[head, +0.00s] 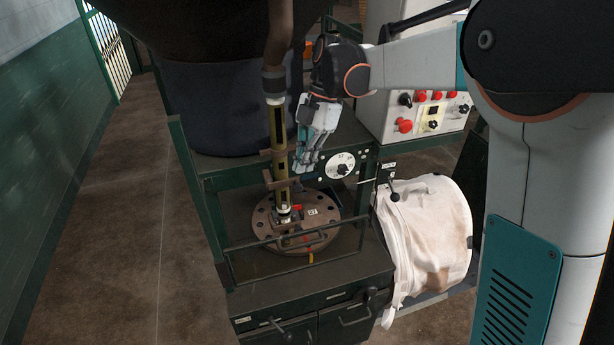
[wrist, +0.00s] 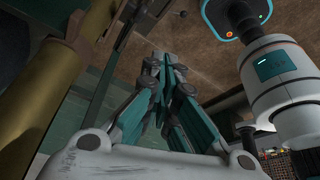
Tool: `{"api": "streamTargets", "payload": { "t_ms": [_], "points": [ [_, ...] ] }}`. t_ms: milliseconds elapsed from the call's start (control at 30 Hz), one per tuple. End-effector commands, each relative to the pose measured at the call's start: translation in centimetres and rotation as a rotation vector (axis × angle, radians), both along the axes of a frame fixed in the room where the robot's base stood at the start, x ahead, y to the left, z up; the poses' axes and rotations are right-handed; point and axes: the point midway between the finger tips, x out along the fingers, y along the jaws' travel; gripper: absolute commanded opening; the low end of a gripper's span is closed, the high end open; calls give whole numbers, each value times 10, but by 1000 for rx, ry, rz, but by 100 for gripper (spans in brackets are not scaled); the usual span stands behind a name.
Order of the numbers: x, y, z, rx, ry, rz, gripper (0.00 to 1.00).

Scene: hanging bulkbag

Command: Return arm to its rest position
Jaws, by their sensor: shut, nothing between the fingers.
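My gripper (head: 302,168) hangs below my wrist in the head view, just right of a vertical yellow-brown pipe (head: 279,145), with its fingers pointing down. In the wrist view my gripper (wrist: 165,65) has its teal fingers drawn together, with nothing between them. The same pipe (wrist: 45,75) runs close along the left of the wrist view, and a gap shows between it and the fingers. My arm reaches in from the right of the head view.
A round brown flange (head: 335,238) sits under the pipe in a dark green frame (head: 205,215). A control panel (head: 430,115) with red knobs stands behind. A dial (head: 341,165) is close to the fingers. Open floor (head: 110,220) lies left.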

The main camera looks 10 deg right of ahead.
Motion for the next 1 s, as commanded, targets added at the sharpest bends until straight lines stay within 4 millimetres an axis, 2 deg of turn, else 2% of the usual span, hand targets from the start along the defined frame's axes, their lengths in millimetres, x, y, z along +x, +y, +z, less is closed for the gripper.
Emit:
{"api": "streamTargets", "payload": {
  "t_ms": [200, 633, 767, 1000],
  "points": [
    [5, 1, 13, 0, 0, 1, 0],
    [1, -1, 14, -8, -4, -32, 0],
    [-15, -11, 14, -41, -18, -170, 0],
    [-63, -39, 7, -101, -67, -607, 0]
  ]
}}
